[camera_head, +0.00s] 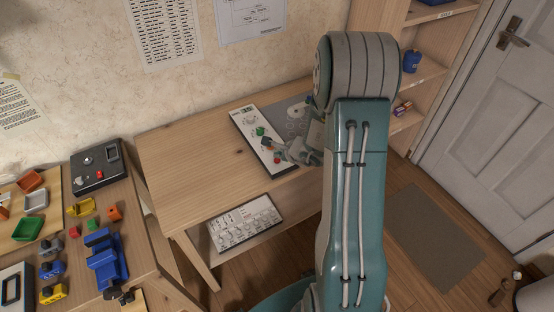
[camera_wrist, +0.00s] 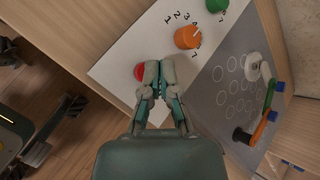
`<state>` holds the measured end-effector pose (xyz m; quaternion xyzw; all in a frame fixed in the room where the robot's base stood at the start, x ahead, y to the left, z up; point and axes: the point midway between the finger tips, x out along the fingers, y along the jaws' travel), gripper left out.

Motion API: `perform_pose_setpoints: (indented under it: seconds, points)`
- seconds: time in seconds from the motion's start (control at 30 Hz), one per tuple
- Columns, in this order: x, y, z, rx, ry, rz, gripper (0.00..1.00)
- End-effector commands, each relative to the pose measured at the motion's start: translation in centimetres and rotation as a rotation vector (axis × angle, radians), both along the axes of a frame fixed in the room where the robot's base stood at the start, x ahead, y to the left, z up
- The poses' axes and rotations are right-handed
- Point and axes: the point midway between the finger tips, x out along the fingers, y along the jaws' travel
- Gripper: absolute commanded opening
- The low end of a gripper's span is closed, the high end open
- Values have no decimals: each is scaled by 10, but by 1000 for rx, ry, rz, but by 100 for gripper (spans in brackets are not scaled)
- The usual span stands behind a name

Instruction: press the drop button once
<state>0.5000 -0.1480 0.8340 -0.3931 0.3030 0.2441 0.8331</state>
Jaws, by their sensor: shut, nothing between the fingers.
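A white control panel (camera_head: 251,120) lies on the wooden table. In the wrist view the panel (camera_wrist: 125,62) carries a red button (camera_wrist: 139,72), an orange knob (camera_wrist: 187,37) with numbers around it, and a green control (camera_wrist: 206,6). No label reading "drop" is legible. My gripper (camera_wrist: 160,72) is shut and empty, with its fingertips just beside the red button, covering part of it. I cannot tell whether they touch it. In the head view my gripper (camera_head: 287,150) is low over the panel, and the red button (camera_head: 277,160) shows as a small spot.
A grey board (camera_wrist: 228,85) with rings adjoins the panel and holds a white disc (camera_wrist: 256,66) and coloured-handled items. A lower shelf holds another white panel (camera_head: 245,222). A left table has a black box (camera_head: 98,166) and several coloured parts. The main table's left part is clear.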

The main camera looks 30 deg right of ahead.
Motion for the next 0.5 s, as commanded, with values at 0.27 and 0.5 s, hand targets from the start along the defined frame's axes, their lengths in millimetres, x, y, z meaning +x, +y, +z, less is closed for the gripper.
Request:
perform_pose_setpoints:
  seconds: [0.27,0.5]
  points:
    - [0,0,2,0,2,-1,0]
    - [0,0,16,-2,-1,1,0]
